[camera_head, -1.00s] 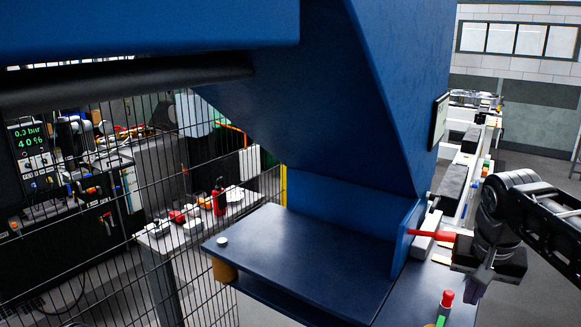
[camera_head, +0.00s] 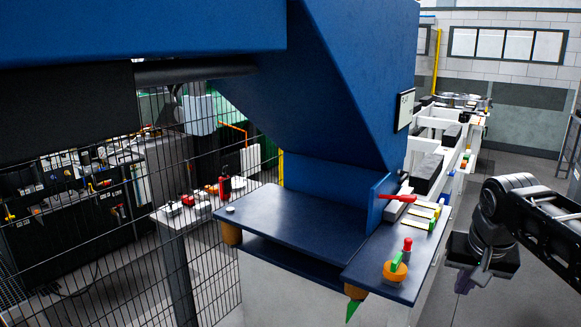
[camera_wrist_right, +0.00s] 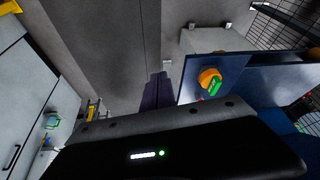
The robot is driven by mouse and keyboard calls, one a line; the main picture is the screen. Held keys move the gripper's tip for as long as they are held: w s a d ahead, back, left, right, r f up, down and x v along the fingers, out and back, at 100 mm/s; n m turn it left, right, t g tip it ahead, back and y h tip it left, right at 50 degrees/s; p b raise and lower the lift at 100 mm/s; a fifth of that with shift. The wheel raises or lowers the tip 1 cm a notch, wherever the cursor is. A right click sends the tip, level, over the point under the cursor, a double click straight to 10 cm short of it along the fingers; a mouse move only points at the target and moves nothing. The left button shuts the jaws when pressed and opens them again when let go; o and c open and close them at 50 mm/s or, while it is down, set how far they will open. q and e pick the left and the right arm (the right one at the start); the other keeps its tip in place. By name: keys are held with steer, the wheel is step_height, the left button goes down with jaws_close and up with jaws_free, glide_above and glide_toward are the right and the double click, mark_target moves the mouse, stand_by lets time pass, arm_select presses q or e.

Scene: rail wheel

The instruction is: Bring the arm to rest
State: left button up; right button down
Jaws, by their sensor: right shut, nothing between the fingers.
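My right arm comes in from the right in the head view. Its gripper (camera_head: 464,284) hangs to the right of the blue bench, over the floor, with its fingers pointing down. In the right wrist view the purple fingers (camera_wrist_right: 160,90) are together and hold nothing. A red handle (camera_head: 398,198) juts from the blue press, apart from the gripper. My left gripper is not in view.
The blue bench top (camera_head: 290,222) carries an orange knob with a green lever (camera_head: 396,267) and a small red-topped part (camera_head: 407,246) at its right end. A wire fence (camera_head: 180,230) stands on the left.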

steer(key=w+a+f+n+t+y, duration=0.2)
steer(key=w+a+f+n+t, duration=0.1)
steer(key=w+a+f, duration=0.6)
steer(key=s+a+f+y+b, duration=0.1)
steer(key=a+f, duration=0.3)
steer(key=f, duration=0.5)
steer(key=s+a+f+y+b, duration=0.1)
steer(key=a+f, duration=0.3)
steer(key=f, duration=0.5)
steer(key=s+a+f+g, duration=0.1)
steer(key=s+a+f, duration=0.1)
steer(key=s+f, duration=0.3)
steer(key=s+a+f+g+y, duration=0.1)
steer(key=s+a+f, duration=0.1)
steer(key=f, duration=0.4)
steer(key=s+a+f+g, duration=0.1)
steer(key=s+a+f, duration=0.25)
steer(key=f, duration=0.25)
steer(key=s+a+f+g+b, duration=0.1)
steer(key=s+a+f+g, duration=0.1)
steer(key=s+f, duration=0.3)
steer(key=s+a+f+g+b, duration=0.1)
steer(key=s+f, duration=0.5)
steer(key=s, duration=0.8)
steer(key=shift+s+a+g, duration=0.2)
steer(key=shift+a+g, duration=0.3)
